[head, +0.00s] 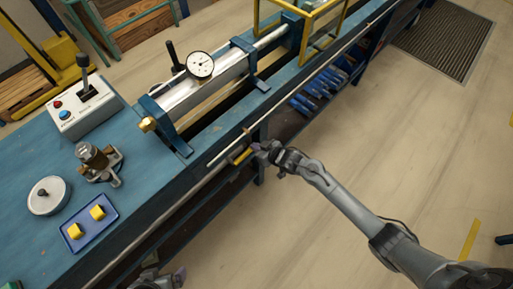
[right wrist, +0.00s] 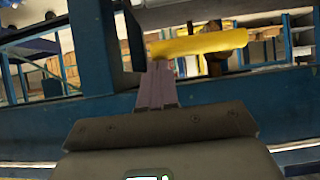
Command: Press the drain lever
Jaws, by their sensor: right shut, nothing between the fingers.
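The drain lever appears to be the yellow bar (head: 242,156) at the bench's front edge, below the worktop. In the right wrist view the yellow lever (right wrist: 200,43) lies roughly level, just beyond the fingertips. My right gripper (head: 262,147) is shut and empty, right beside the lever's right end. Its closed fingers (right wrist: 158,75) point at the lever's left part; I cannot tell whether they touch it. My left gripper (head: 172,278) shows only partly at the bottom edge, away from the lever, and its jaw state is unclear.
The blue bench (head: 130,190) carries a cylinder with a dial gauge (head: 200,65), a control box (head: 86,108), a brass fitting (head: 92,156) and a blue tray (head: 88,238) with two yellow blocks. Blue frame posts (right wrist: 95,45) stand close to my right fingers. The floor (head: 350,130) in front is open.

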